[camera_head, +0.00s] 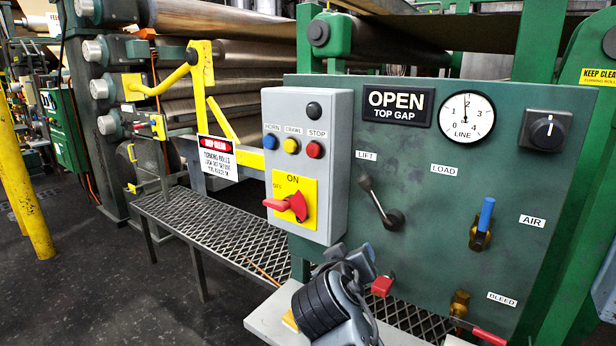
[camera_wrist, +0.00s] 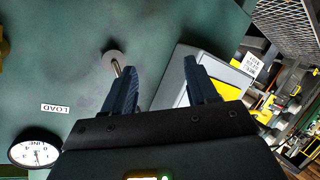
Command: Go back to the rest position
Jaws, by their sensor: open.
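My gripper (camera_head: 350,262) is low in front of the green panel (camera_head: 450,210) in the head view, below the grey switch box. In the wrist view its two dark fingers stand apart with nothing held between them (camera_wrist: 160,78). The lift lever (camera_head: 378,205) tilts up and left from its round hub. It also shows in the wrist view (camera_wrist: 115,66), next to the left finger, which hides part of it. I cannot tell whether finger and lever touch.
The switch box (camera_head: 300,165) with a red rotary handle (camera_head: 288,207) juts from the panel. A red-handled valve (camera_head: 381,285) is close beside my gripper. A blue-handled valve (camera_head: 482,222) is further right. A mesh platform (camera_head: 215,225) runs behind.

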